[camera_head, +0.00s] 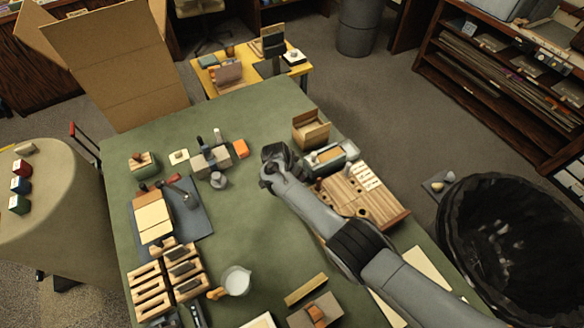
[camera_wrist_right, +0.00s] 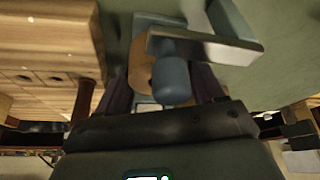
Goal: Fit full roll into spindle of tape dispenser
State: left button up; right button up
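The blue-green tape dispenser (camera_head: 332,156) stands on the green table beside a wooden rack. Its teal body also shows at the top of the right wrist view (camera_wrist_right: 235,25), with a grey bar across it. A tan roll (camera_wrist_right: 139,68) shows in the wrist view, partly behind a blue-grey cylinder (camera_wrist_right: 172,82). My right gripper (camera_wrist_right: 165,85) has its dark fingers on either side of the roll and cylinder. Whether the fingers touch them is unclear. In the head view my right wrist hides the fingertips. My left gripper is not seen.
The wooden rack (camera_head: 375,212) lies right beside the dispenser. Bare table lies left of my right forearm.

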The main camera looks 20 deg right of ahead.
jog(key=o, duration=0.5)
jog(key=shift+c, duration=0.2)
jog(key=shift+r, duration=0.15)
jog(key=shift+a+r+p, duration=0.15)
jog(key=shift+r+p, duration=0.15)
jog(key=shift+p, duration=0.05)
jog(key=p+v, duration=0.4)
jog(key=v, duration=0.6)
jog(key=shift+p, duration=0.4)
